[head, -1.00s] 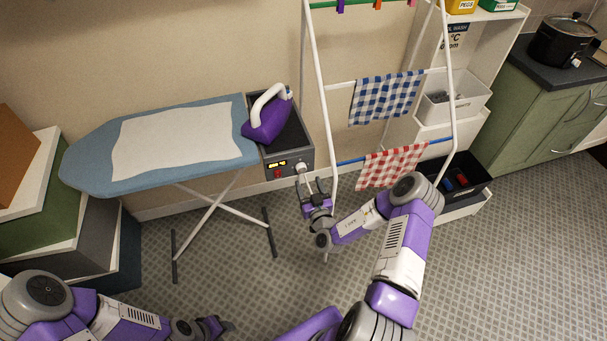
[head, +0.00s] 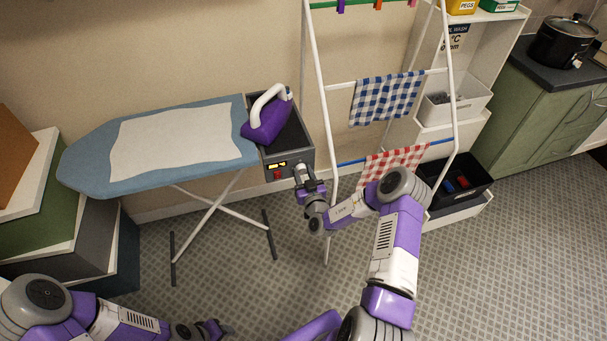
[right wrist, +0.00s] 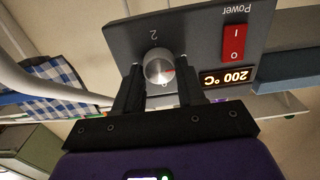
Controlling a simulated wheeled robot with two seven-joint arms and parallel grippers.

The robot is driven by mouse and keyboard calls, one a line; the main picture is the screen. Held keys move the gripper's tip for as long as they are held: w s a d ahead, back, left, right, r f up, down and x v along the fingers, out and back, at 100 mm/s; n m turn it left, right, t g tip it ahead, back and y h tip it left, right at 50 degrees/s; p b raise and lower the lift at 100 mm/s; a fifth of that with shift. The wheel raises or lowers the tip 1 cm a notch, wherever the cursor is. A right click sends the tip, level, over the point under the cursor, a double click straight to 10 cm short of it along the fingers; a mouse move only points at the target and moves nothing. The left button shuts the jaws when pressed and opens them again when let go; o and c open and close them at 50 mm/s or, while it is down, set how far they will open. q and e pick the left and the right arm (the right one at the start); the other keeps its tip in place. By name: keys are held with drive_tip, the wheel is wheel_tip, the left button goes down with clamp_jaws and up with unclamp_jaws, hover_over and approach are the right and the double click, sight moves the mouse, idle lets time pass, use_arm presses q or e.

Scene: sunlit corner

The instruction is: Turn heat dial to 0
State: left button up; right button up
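The heat dial (right wrist: 158,66) is a round silver knob on the dark control panel (right wrist: 203,30) of the ironing station. The display (right wrist: 227,77) reads 200 °C. My right gripper (right wrist: 159,72) is open, with one finger on each side of the dial and small gaps visible. In the head view my right gripper (head: 306,181) is at the panel's front and hides the dial. My left gripper (head: 213,328) is low at the bottom edge, its fingers unclear.
A red power switch (right wrist: 235,43) is beside the display. A purple iron (head: 267,121) rests on the station at the end of the ironing board (head: 90,165). A drying rack (head: 322,100) with checked cloths stands close to the right of the panel.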

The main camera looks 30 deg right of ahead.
drive_tip(key=shift+c, duration=1.3)
